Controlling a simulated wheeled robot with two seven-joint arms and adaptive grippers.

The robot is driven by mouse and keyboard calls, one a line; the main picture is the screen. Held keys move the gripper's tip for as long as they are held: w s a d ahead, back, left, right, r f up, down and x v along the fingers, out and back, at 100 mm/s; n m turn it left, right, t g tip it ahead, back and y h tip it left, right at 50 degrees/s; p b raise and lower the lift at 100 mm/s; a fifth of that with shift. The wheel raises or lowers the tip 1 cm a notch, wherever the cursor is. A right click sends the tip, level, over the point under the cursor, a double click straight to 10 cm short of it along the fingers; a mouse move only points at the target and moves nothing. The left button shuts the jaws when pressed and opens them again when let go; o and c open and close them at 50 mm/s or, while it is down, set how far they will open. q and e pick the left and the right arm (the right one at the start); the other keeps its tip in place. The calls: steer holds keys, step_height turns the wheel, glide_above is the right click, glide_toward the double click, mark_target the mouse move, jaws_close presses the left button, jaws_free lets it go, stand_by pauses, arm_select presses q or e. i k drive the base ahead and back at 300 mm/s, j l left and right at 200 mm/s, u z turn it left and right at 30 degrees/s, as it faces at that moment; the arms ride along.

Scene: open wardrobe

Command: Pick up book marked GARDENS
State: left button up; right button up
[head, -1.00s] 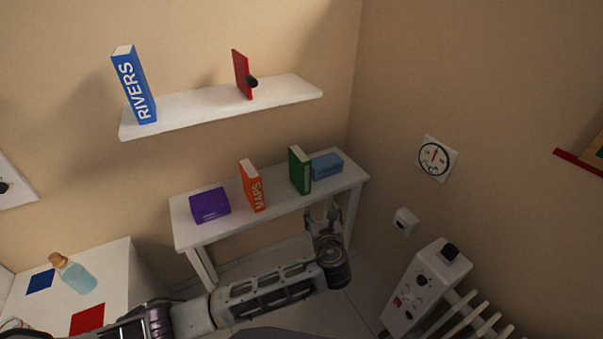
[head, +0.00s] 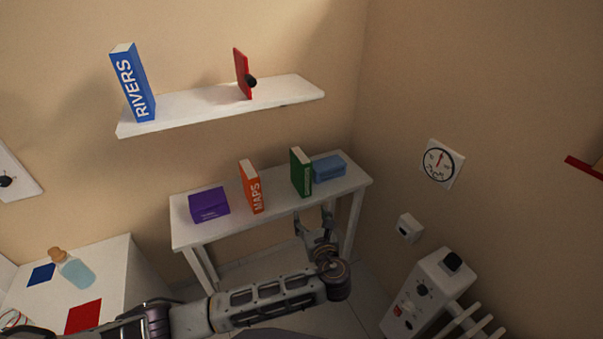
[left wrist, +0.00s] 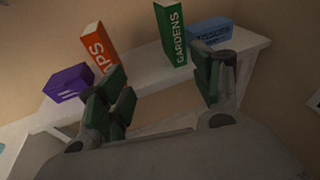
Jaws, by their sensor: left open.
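The green book marked GARDENS (head: 301,173) stands upright on the lower white shelf table (head: 235,218), between the orange MAPS book (head: 251,187) and a blue box. In the left wrist view the GARDENS book (left wrist: 172,36) shows its spine lettering, ahead of and between my fingers. My left gripper (head: 315,218) is open and empty, in front of the table's front edge, short of the book. In the left wrist view its two fingers (left wrist: 162,92) are spread wide. My right gripper is not in view.
The blue tissue box (head: 328,168) stands close right of the book; a purple box (head: 209,205) is at the left. An upper shelf (head: 215,107) carries the RIVERS book (head: 133,83) and a red object (head: 243,74). A white radiator unit (head: 428,292) stands at lower right.

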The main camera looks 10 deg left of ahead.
mark_target(300, 165)
steer(key=i+l, duration=0.1)
steer(key=i, duration=0.35)
steer(key=i+l+u, duration=0.1)
steer(key=i, duration=0.3)
